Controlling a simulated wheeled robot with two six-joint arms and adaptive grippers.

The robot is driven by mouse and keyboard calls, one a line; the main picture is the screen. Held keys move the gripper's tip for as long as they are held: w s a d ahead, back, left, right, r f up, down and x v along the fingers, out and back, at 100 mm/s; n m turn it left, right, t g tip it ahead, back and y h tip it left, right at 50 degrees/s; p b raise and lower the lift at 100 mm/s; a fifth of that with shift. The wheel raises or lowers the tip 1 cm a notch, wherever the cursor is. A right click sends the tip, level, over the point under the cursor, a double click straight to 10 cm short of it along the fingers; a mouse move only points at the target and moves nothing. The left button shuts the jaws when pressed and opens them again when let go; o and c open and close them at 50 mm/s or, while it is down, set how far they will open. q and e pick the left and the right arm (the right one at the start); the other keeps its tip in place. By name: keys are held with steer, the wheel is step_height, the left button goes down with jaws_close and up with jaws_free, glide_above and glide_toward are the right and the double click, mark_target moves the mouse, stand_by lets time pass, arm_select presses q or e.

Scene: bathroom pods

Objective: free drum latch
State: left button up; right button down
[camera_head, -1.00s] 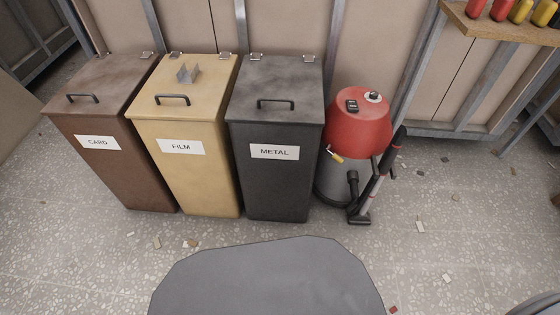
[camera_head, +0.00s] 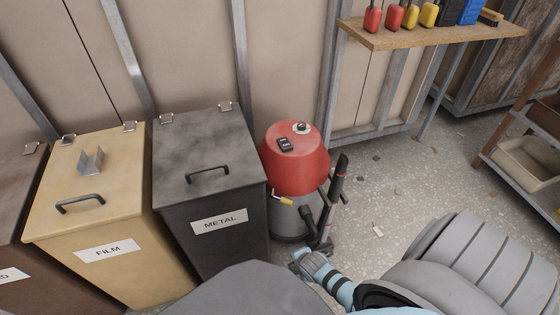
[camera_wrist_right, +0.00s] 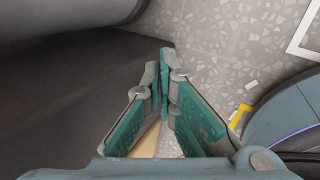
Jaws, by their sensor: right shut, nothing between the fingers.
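The drum is a red-topped vacuum (camera_head: 296,155) with a grey lower body (camera_head: 290,225), standing upright right of the METAL bin in the head view. A latch with a yellow handle (camera_head: 283,201) shows on its front left side, sticking out to the right. My right gripper (camera_wrist_right: 165,72) is shut and empty in the right wrist view. In the head view my right arm's light-blue wrist is low in front of the drum, apart from the latch; the fingers are hard to make out there. My left gripper is not in view.
The METAL bin (camera_head: 213,235) stands close beside the drum, with the FILM bin (camera_head: 140,265) further left. A black hose tool (camera_head: 332,205) stands at the drum's right. A wooden shelf (camera_head: 400,36) holds coloured items at the back. Speckled floor (camera_head: 400,185) to the right is mostly free.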

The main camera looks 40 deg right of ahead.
mark_target(283, 200)
steer(key=w+d+r+n+t, duration=0.2)
steer(key=w+r+n, duration=0.7)
steer(key=w, duration=0.1)
steer(key=d+b+x, duration=0.1)
steer(key=b+x, duration=0.8)
steer(key=x, duration=0.1)
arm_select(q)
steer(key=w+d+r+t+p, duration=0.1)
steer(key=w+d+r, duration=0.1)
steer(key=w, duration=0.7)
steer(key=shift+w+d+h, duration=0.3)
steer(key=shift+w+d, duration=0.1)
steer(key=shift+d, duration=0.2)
arm_select(e)
steer(key=shift+h, duration=0.4)
steer(key=r, duration=0.1)
steer(key=d+r, duration=0.1)
steer(key=r, duration=0.2)
steer(key=shift+s+d, duration=0.25)
steer(key=shift+s, duration=0.1)
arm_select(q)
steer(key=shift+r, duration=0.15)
